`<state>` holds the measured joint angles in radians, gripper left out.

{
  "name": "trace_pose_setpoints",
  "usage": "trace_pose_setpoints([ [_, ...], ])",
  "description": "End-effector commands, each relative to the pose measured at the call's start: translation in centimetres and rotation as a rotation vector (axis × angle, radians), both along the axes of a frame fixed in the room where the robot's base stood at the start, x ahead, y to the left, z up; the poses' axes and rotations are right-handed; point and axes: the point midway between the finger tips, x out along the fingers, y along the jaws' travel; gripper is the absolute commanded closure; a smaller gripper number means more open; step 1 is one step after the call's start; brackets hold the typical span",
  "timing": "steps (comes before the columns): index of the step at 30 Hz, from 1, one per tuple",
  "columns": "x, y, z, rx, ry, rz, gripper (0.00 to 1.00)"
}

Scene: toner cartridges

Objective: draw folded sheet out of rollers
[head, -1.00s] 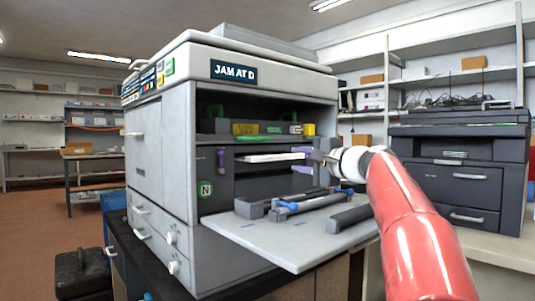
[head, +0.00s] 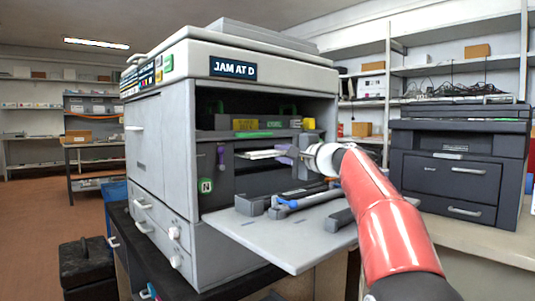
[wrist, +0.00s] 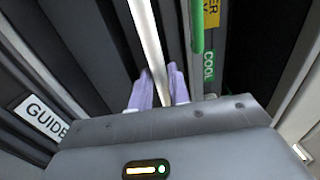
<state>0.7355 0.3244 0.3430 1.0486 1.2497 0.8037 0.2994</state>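The folded sheet (head: 262,154) is a thin white strip in the printer's open front bay. Its far end runs into the dark interior, where the rollers cannot be made out. My gripper (head: 285,154) is at the sheet's right-hand end, with its purple fingers close together, one above and one below it. In the wrist view the sheet (wrist: 147,38) runs down between the two purple fingertips (wrist: 160,85), which press in on it from both sides. The grip looks shut on the sheet.
The printer (head: 160,150) reads "JAM AT D". Its lowered door (head: 290,240) carries dark grey parts and a blue-handled piece (head: 300,200) below my gripper. A green bar (wrist: 197,25) lies close beside the sheet.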

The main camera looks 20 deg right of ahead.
Motion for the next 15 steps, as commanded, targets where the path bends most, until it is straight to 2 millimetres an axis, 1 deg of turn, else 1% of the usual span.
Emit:
trace_pose_setpoints([
  [1,-0.01,0.0,0.0,0.0,0.0,0.0,0.89],
  [2,-0.01,-0.01,0.0,0.0,0.0,0.0,0.93],
  [3,-0.01,0.0,0.0,0.0,0.0,0.0,0.93],
  [10,-0.09,-0.05,-0.06,0.0,0.001,0.0,0.94],
  [15,-0.63,-0.3,-0.18,0.0,0.001,-0.001,0.94],
])
